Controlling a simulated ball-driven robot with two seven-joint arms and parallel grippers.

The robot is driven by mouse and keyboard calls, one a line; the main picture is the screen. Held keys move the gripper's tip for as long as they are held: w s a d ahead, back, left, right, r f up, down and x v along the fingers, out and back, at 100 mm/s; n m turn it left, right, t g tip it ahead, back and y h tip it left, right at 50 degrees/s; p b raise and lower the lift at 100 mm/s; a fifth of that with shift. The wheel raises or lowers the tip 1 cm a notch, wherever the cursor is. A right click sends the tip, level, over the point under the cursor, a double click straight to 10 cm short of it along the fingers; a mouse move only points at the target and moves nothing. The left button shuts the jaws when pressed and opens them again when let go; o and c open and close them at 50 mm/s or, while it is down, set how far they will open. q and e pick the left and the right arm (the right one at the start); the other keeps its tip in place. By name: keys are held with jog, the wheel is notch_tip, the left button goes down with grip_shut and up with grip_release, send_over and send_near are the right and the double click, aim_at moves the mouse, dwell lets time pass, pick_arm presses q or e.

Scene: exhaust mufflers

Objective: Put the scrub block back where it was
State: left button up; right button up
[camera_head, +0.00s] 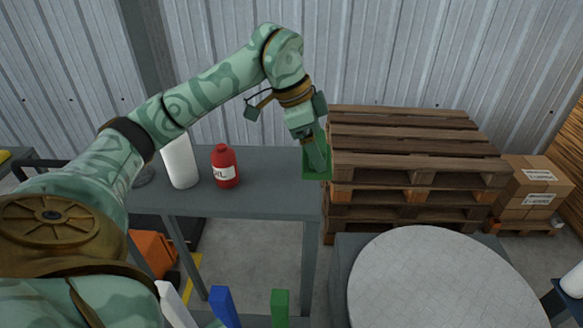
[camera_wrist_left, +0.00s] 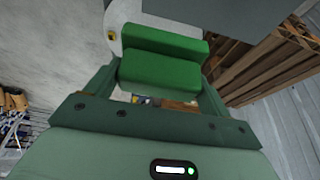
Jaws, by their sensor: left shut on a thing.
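A green block (camera_head: 317,174), which I take to be the scrub block, is held in my left gripper (camera_head: 315,152). In the left wrist view the green block (camera_wrist_left: 160,70) sits between the two fingers, which are shut on it. In the head view it is in the air by the right end of the grey table (camera_head: 262,192), in front of the pallets. The fingers and the gripper body hide part of it. My right gripper is not in view.
A white cylinder (camera_head: 182,162) and a red oil bottle (camera_head: 226,168) stand on the grey table. A round grey top (camera_head: 440,285) is at front right. Blue (camera_head: 224,306) and green (camera_head: 280,306) upright pieces show at the bottom edge.

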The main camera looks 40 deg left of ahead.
pick_arm(q)
jog(key=a+f, duration=0.2)
jog(key=a+f+b, duration=0.1)
jog(key=a+f, duration=0.3)
jog(key=shift+w+a+f, duration=0.1)
jog(key=shift+w+a, duration=0.2)
jog(key=shift+w, duration=0.05)
jog(key=shift+a+f+b, duration=0.2)
jog(key=shift+f+b, duration=0.1)
jog(key=shift+f, duration=0.7)
jog(key=shift+a+f+b, duration=0.2)
jog(key=shift+f+b, duration=0.1)
jog(key=shift+f, duration=0.65)
jog(key=shift+f, duration=0.1)
jog(key=o, duration=0.9)
jog(key=shift+o, duration=0.2)
jog(key=p+v, duration=0.2)
jog(key=v, duration=1)
